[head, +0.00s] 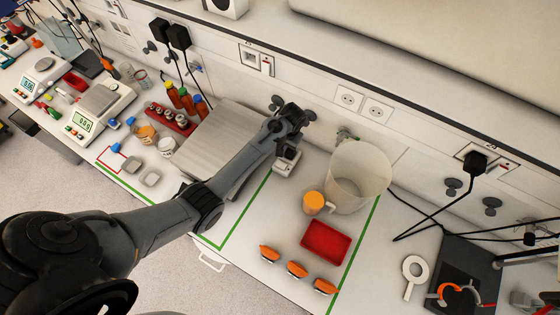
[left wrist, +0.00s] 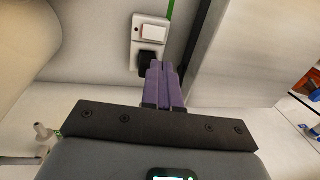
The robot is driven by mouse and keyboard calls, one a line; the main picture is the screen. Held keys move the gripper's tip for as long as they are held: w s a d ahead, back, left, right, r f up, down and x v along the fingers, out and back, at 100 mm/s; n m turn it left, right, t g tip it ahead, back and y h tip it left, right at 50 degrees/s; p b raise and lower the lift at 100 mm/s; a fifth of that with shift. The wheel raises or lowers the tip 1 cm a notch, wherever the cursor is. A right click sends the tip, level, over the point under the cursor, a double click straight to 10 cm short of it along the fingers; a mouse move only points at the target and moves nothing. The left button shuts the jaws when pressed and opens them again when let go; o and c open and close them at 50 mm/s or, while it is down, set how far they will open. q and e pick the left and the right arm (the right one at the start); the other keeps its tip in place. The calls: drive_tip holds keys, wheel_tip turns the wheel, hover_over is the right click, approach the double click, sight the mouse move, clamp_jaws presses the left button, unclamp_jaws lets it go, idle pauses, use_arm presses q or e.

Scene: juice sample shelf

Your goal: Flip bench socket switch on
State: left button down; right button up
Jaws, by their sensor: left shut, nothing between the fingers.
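The bench socket (head: 286,165) is a small white block on the bench, right beneath my left gripper (head: 288,150) in the head view. In the left wrist view the bench socket (left wrist: 135,52) shows a white rocker switch (left wrist: 154,32) and a black plug or outlet (left wrist: 151,60) nearer the fingers. My left gripper (left wrist: 161,70) has purple fingers, closed together and empty. Its tips overlap the edge of the black part in the picture; contact cannot be told. The rocker's on or off position is not clear. My right gripper is in neither view.
A grey metal plate device (head: 225,140) stands left of the bench socket. A clear beaker (head: 358,178), an orange-lidded jar (head: 313,203) and a red tray (head: 326,243) are to the right. Wall sockets (head: 362,104) line the back. Green tape (head: 235,228) marks the bench.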

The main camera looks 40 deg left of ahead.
use_arm(q)
drive_tip(key=shift+a+r, duration=0.1)
drive_tip(key=shift+a, duration=0.15)
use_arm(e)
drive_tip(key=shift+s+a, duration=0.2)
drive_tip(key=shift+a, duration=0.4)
use_arm(q)
drive_tip(key=b, duration=0.2)
approach(278, 163)
drive_tip(key=f+b, duration=0.2)
drive_tip(key=b, duration=0.1)
drive_tip(key=f+b, duration=0.2)
drive_tip(key=b, duration=0.1)
drive_tip(key=a+f+b, duration=0.1)
drive_tip(key=f+b, duration=0.1)
drive_tip(key=b, duration=0.1)
drive_tip(key=shift+a+f, duration=0.1)
drive_tip(key=shift+f, duration=0.25)
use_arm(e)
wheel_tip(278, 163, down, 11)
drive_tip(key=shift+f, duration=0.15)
